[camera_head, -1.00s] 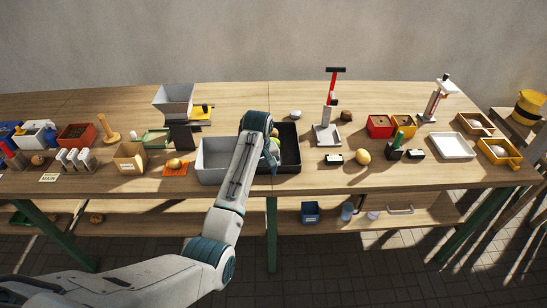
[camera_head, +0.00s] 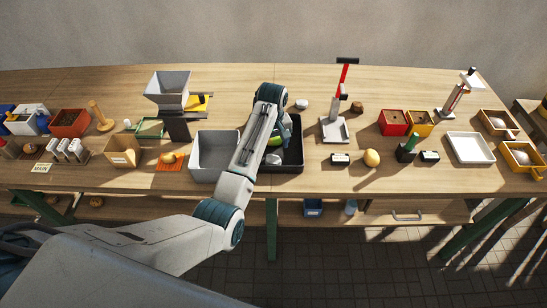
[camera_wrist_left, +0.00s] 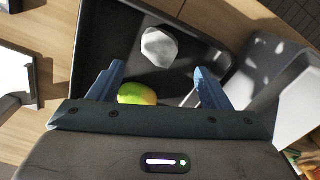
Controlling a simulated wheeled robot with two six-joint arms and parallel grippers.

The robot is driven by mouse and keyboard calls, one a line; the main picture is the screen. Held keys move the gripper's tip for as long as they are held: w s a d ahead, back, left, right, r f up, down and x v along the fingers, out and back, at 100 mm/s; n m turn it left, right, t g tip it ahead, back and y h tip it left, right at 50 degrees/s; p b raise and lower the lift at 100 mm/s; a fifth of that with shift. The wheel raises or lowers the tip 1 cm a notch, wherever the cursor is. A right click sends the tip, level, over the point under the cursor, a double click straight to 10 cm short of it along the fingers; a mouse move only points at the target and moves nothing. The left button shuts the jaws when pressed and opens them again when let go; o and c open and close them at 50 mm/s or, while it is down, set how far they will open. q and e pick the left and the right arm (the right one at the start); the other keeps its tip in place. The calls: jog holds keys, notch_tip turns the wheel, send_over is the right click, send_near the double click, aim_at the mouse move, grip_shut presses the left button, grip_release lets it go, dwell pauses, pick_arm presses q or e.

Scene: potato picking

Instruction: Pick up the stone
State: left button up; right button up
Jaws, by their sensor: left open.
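A pale grey, faceted stone (camera_wrist_left: 159,46) lies in the black tray (camera_wrist_left: 92,40) in the left wrist view. It also shows as a grey lump (camera_head: 273,159) beside my forearm in the head view. My left gripper (camera_wrist_left: 159,67) is open and empty over the tray. Its two blue fingers point toward the stone, one to each side, with the stone just beyond the tips. A green-yellow fruit-like object (camera_wrist_left: 137,93) lies nearer, between the fingers, and its green part shows in the head view (camera_head: 275,142). My arm hides most of the gripper in the head view. My right gripper is not in view.
A grey bin (camera_head: 208,170) stands left of the black tray. A red-handled press (camera_head: 335,130) stands to the right. Another pale stone-like lump (camera_head: 301,104) lies on the table behind the tray. A yellow, egg-shaped object (camera_head: 371,158) lies further right.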

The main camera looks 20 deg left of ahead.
aim_at(273, 158)
pick_arm(q)
jog(key=shift+s+f, duration=0.1)
jog(key=shift+f, duration=0.5)
jog(key=f+p, duration=0.1)
jog(key=f, duration=0.1)
jog(key=f+p, duration=0.1)
jog(key=f, duration=0.1)
jog(key=shift+s+d+f+p, duration=0.1)
jog(key=shift+d+f+p, duration=0.15)
jog(key=shift+p, duration=0.15)
jog(key=shift+f, duration=0.35)
jog(key=shift+c, duration=0.4)
jog(key=c, duration=1)
jog(key=shift+c, duration=0.2)
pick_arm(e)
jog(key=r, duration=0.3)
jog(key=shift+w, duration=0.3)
